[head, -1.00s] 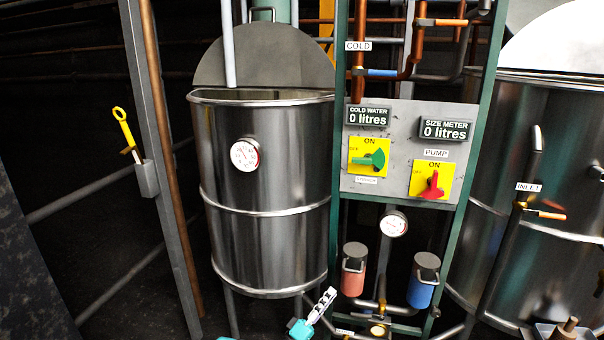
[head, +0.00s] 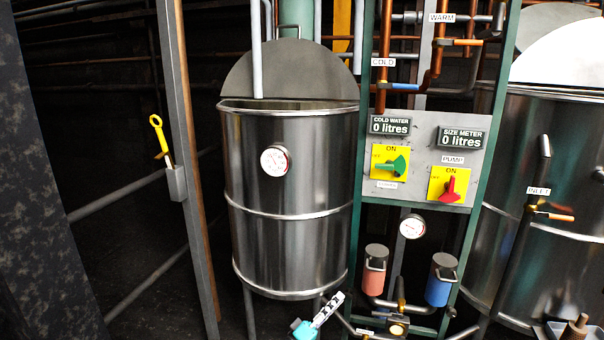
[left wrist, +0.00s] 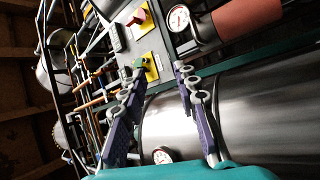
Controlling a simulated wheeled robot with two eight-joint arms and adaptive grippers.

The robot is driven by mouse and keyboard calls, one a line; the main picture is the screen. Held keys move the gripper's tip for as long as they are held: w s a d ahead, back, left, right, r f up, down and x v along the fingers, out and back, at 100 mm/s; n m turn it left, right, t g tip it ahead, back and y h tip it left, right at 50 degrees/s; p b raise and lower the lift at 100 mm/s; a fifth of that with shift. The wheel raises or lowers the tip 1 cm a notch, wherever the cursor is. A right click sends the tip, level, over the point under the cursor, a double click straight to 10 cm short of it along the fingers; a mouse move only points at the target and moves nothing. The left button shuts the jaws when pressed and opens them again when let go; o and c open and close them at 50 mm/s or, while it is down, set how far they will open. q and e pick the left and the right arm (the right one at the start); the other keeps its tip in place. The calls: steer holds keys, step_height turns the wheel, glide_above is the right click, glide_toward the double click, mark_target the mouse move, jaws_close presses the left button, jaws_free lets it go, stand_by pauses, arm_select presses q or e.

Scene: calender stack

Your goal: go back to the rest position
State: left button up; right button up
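My left gripper (head: 335,300) is low in the middle of the head view, in front of the lower edge of the steel tank (head: 290,190). It has a teal body and grey fingers. In the left wrist view (left wrist: 158,70) its two purple and grey fingers stand apart with nothing between them. Behind them are the control panel with a green switch (left wrist: 138,68) and a red switch (left wrist: 137,18).
A green-framed panel (head: 425,155) with switches and readouts stands right of the tank. Red (head: 375,278) and blue (head: 439,285) cylinders sit below it. A second large tank (head: 510,260) is at the right. A grey post (head: 178,120) is at the left.

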arm_select(q)
step_height(320, 180, up, 7)
steer(key=s+m+g+y, duration=0.2)
steer(key=s+m+g, duration=0.1)
steer(key=s+a+r+m+g+y, duration=0.1)
steer(key=s+a+r+g+y, duration=0.15)
steer(key=s+a+y, duration=0.4)
steer(key=s+a+f+g+y, duration=0.1)
steer(key=s+a+f+y, duration=0.2)
steer(key=s+a, duration=0.7)
steer(key=s+a+f+y, duration=0.3)
steer(key=s+a+y, duration=0.3)
steer(key=s+a, duration=0.5)
steer(key=s, duration=0.4)
steer(key=shift+s+f+n+g, duration=0.2)
steer(key=shift+s+n+g, duration=0.15)
steer(key=shift+s+n, duration=0.05)
